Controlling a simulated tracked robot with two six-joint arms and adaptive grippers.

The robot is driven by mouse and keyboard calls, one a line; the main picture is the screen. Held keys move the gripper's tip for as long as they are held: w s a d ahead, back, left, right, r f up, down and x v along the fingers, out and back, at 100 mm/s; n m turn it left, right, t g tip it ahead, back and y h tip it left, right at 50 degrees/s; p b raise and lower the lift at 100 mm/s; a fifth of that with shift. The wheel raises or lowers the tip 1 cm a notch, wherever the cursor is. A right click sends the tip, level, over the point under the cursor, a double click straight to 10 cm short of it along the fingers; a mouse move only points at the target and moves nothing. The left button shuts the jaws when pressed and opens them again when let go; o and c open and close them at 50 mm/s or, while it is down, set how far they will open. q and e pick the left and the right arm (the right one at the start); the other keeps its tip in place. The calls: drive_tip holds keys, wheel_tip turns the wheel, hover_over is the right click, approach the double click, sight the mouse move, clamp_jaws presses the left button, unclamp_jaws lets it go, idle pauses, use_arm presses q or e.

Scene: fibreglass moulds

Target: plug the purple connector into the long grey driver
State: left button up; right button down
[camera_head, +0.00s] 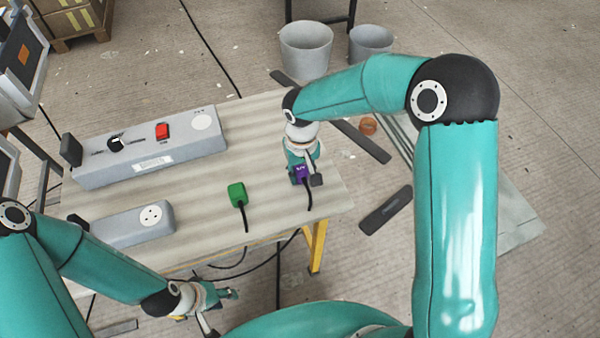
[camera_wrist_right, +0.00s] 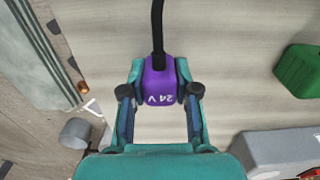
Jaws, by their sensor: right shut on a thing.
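The purple connector (camera_head: 301,172), marked 24 V in the right wrist view (camera_wrist_right: 160,80), has a black cable. My right gripper (camera_wrist_right: 160,92) is shut on it, one finger on each side, near the table's right end. The long grey driver (camera_head: 180,158) lies at the back left of the table, with a black knob, a red switch and a white round spot on top. Its end shows at the lower right of the right wrist view (camera_wrist_right: 275,150). The connector is apart from it. My left gripper (camera_head: 224,311) looks open and empty in front of the table.
A shorter grey box (camera_head: 135,225) with a round socket is at the front left. Bare tabletop (camera_head: 262,130) surrounds the connectors.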

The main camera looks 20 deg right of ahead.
wheel_tip(320, 180, up, 20)
drive_tip(key=p, duration=0.1)
drive_tip(key=shift+f+p, duration=0.2)
drive_tip(key=shift+p, duration=0.1)
hover_over(301, 168)
drive_tip(key=d, duration=0.3)
wheel_tip(301, 168, down, 8)
drive_tip(key=f, duration=0.4)
drive_tip(key=d+f, duration=0.1)
drive_tip(key=f, duration=0.2)
drive_tip(key=d+f, duration=0.1)
drive_tip(key=f, duration=0.2)
drive_tip(key=shift+s+d+f, duration=0.1)
drive_tip(key=shift+f, duration=0.25)
drive_tip(key=shift+s, duration=0.1)
